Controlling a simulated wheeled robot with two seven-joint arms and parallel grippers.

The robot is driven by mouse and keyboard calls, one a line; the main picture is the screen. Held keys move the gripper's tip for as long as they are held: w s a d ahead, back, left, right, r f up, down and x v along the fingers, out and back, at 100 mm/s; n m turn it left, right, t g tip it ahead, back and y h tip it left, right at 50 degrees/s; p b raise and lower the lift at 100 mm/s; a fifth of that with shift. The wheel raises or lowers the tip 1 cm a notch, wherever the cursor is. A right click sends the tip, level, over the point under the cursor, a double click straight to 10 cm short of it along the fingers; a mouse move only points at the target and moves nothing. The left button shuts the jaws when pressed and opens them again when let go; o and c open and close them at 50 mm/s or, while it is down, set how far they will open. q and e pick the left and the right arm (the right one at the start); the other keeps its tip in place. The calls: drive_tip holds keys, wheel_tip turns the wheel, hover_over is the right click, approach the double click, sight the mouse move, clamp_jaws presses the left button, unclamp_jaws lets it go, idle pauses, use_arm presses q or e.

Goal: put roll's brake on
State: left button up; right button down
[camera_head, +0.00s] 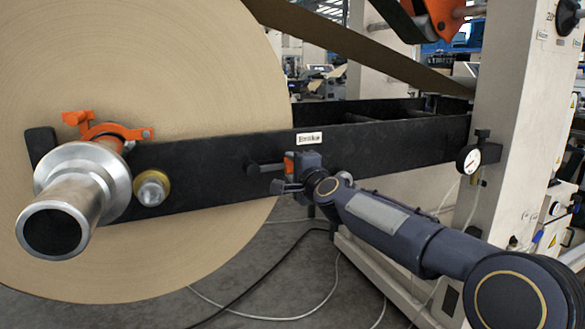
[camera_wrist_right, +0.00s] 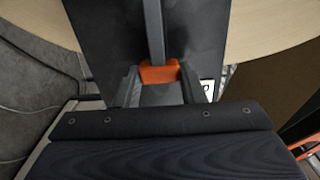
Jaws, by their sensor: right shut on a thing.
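A large brown paper roll (camera_head: 190,60) hangs on a metal shaft (camera_head: 70,215) along a black beam (camera_head: 400,142). A small lever with a dark bar (camera_head: 262,169) and an orange part (camera_head: 289,163) sits on the beam's face, below a small white label (camera_head: 309,138). My right gripper (camera_head: 287,180) is at this lever. In the right wrist view, its fingers (camera_wrist_right: 160,88) are shut on the lever at the orange part (camera_wrist_right: 158,72), and the dark bar (camera_wrist_right: 153,28) runs up from it. The gripper partly hides the lever. My left gripper is out of view.
An orange clamp (camera_head: 105,130) and a brass-ringed knob (camera_head: 151,188) are near the shaft. A pale machine post (camera_head: 510,120) with a gauge (camera_head: 469,160) stands at right. Cables (camera_head: 265,316) lie on the grey floor below the beam.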

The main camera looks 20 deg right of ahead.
drive_tip(key=c, duration=0.9)
unclamp_jaws()
drive_tip(key=shift+f, duration=0.15)
drive_tip(key=s+b, duration=0.1)
drive_tip(key=s, duration=0.6)
drive_tip(key=shift+s+d, duration=0.15)
drive_tip(key=shift+s, duration=0.25)
drive_tip(key=s+a+f+n+g+y, duration=0.15)
drive_tip(key=s+f+n+g, duration=0.3)
drive_tip(key=s+f, duration=0.6)
drive_tip(key=s+a+f+n+g+y, duration=0.1)
drive_tip(key=s+a+f+n+g, duration=0.25)
drive_tip(key=s+f+n, duration=0.65)
drive_tip(key=s+a+f+n+g+y, duration=0.15)
drive_tip(key=s+f+g, duration=0.25)
drive_tip(key=s+f, duration=0.75)
drive_tip(key=shift+h, duration=0.4)
drive_tip(key=s+r+p, duration=0.1)
drive_tip(key=r+p, duration=1)
drive_tip(key=r, duration=0.1)
drive_tip(key=s+r+p, duration=0.2)
drive_tip(key=r+p, duration=0.8)
drive_tip(key=r, duration=0.2)
drive_tip(key=s+r+p, duration=0.1)
drive_tip(key=r+p, duration=1)
drive_tip(key=r, duration=0.1)
drive_tip(key=shift+s+a+r+p, duration=0.15)
drive_tip(key=shift+r+p, duration=0.05)
drive_tip(key=shift+p, duration=0.1)
